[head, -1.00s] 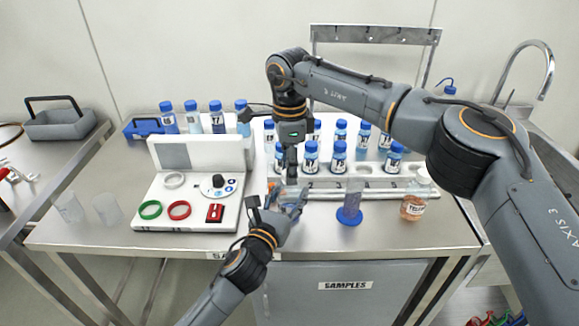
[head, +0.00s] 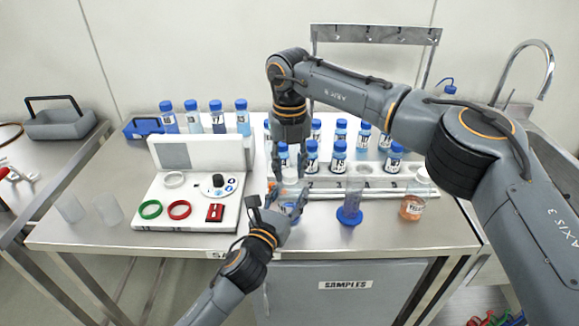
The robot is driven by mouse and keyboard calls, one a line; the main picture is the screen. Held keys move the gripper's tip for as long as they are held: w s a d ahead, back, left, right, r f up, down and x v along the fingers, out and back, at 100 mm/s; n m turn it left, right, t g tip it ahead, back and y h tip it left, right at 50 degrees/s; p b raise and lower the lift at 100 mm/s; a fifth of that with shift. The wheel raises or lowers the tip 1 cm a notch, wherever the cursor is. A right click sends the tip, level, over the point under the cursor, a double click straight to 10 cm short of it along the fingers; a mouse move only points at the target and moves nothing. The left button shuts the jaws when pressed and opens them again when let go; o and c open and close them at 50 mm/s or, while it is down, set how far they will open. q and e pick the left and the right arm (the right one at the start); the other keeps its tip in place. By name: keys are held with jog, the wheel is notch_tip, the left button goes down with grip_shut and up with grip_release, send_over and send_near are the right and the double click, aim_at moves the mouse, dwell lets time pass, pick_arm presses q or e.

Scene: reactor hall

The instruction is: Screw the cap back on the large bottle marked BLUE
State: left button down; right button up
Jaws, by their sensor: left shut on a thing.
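My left gripper (head: 281,202) is low at the front middle of the table, shut around a clear bottle with bluish contents (head: 291,209). The gripper hides most of this bottle, and no label can be read on it. My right gripper (head: 289,171) points down directly above it, with its two fingers spread apart. A pale, whitish piece (head: 291,184) shows below and between those fingers, at the bottle's top. It may be the cap; I cannot tell whether it sits on the neck.
Blue-capped bottles fill a rack (head: 372,183) behind. A white device (head: 188,215) with red and green rings is left. Two clear beakers (head: 112,211) stand far left.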

jog(key=o, duration=0.3)
jog(key=shift+r, duration=0.1)
notch_tip(320, 180, up, 12)
dwell(0.4)
pick_arm(q)
jog(key=c, duration=0.5)
grip_release()
jog(key=v, duration=1.2)
